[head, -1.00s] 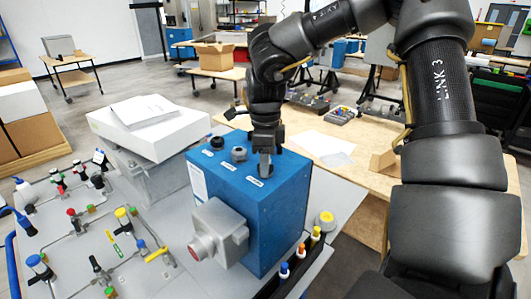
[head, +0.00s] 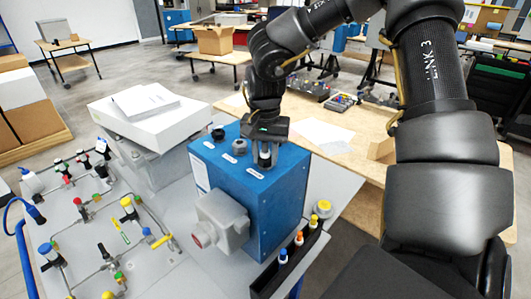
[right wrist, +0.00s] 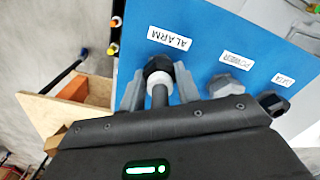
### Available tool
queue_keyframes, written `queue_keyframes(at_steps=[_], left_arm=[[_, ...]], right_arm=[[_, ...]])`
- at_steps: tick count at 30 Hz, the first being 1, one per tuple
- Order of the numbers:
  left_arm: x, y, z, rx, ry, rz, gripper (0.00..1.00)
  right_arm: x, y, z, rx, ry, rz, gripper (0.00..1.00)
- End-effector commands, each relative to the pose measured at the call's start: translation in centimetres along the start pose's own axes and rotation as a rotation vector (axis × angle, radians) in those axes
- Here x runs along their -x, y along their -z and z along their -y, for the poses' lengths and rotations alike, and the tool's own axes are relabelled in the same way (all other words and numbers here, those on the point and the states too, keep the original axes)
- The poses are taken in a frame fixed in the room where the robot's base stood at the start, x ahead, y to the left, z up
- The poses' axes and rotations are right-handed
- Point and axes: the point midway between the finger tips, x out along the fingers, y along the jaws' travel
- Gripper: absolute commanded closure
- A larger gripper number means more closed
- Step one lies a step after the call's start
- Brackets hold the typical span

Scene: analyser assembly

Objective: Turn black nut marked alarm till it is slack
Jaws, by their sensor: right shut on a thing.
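The black nut (right wrist: 157,66) is on the blue box under the label reading ALARM (right wrist: 169,39). A pale ring and a grey cable come out of it toward my wrist. My right gripper (right wrist: 158,80) has one finger on each side of the nut and is shut on it. In the head view my right gripper (head: 265,153) points down onto the top of the blue box (head: 275,200). Whether the nut is loose cannot be seen. My left gripper is not in view.
A grey nut (right wrist: 222,86) by the POWER label and a dark nut (right wrist: 272,103) by a third label sit beside it. A grey housing (head: 222,215) juts from the box front. A black rack (head: 285,262) with several coloured-cap bottles stands at right.

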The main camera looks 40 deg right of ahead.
Motion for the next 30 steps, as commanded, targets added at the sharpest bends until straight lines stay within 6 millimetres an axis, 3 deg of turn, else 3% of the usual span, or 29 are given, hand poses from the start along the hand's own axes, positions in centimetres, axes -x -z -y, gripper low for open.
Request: queue_keyframes(at_steps=[4,5,8,17,30], left_arm=[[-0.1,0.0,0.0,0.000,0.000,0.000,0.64],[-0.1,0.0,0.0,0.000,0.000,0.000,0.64],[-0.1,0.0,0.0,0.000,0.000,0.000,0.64],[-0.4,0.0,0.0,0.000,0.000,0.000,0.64],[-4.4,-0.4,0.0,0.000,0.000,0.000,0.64]], right_arm=[[-0.2,-0.1,-0.1,-0.001,-0.003,0.002,0.95],[-0.2,-0.1,-0.1,-0.001,-0.003,0.002,0.65],[-0.1,-0.1,-0.1,-0.002,-0.002,0.002,0.54],[-0.2,0.0,-0.1,-0.040,-0.001,0.001,0.54],[-0.5,0.0,0.0,-0.803,0.001,0.000,0.54]])
